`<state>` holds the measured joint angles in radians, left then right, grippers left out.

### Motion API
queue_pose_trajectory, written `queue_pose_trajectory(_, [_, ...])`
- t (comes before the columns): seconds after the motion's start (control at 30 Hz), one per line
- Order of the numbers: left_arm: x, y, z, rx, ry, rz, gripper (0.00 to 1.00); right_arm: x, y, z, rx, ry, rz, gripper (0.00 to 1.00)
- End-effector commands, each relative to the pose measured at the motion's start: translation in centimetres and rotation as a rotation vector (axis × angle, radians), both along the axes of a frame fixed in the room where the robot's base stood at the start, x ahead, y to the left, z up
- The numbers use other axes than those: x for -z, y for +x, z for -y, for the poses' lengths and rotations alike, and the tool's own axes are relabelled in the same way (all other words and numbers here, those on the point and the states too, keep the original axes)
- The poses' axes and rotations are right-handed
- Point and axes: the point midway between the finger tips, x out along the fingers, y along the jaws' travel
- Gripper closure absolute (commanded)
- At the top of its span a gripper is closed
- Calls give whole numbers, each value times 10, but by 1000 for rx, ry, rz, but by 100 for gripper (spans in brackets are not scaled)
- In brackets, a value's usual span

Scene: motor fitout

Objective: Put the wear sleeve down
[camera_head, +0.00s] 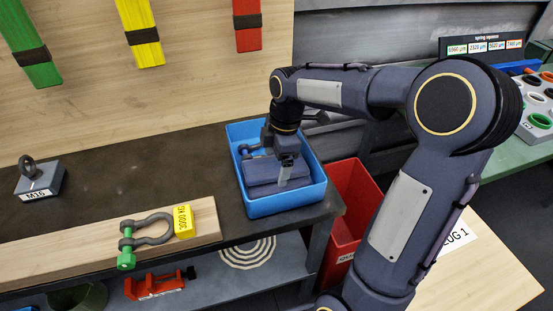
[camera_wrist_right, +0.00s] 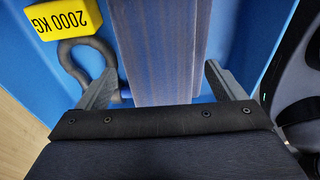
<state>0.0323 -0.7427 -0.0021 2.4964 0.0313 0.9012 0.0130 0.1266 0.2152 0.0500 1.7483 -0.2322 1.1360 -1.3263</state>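The wear sleeve (camera_head: 262,170) is a purple-blue, flat-sided piece lying inside the blue bin (camera_head: 289,202) on the dark bench. In the right wrist view the sleeve (camera_wrist_right: 160,50) runs between the two grey fingers. My right gripper (camera_head: 285,175) reaches down into the bin over the sleeve. In its wrist view the fingers of the gripper (camera_wrist_right: 160,80) stand apart, one on each side of the sleeve, with narrow gaps showing. The gripper's body hides the near end of the sleeve. My left gripper is not in view.
A shackle (camera_wrist_right: 88,50) with a yellow 2000 KG tag (camera_wrist_right: 62,27) lies in the bin beside the sleeve. Another shackle (camera_head: 150,232) lies on a wooden beam (camera_head: 60,250). A red bin (camera_head: 345,205) stands right of the bench.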

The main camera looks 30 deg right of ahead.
Motion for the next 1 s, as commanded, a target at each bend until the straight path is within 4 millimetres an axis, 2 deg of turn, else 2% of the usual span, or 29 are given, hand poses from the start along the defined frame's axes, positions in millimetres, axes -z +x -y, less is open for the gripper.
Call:
queue_pose_trajectory(0.2, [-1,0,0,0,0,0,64,-2,0,0,0,0,1,11])
queue_pose_trajectory(0.37, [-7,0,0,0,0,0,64,-16,1,1,1,0,5,11])
queue_pose_trajectory(0.8, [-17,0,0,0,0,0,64,-105,-3,14,1,-1,3,11])
queue_pose_trajectory(1.0, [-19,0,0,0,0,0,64,-125,-5,17,5,0,1,11])
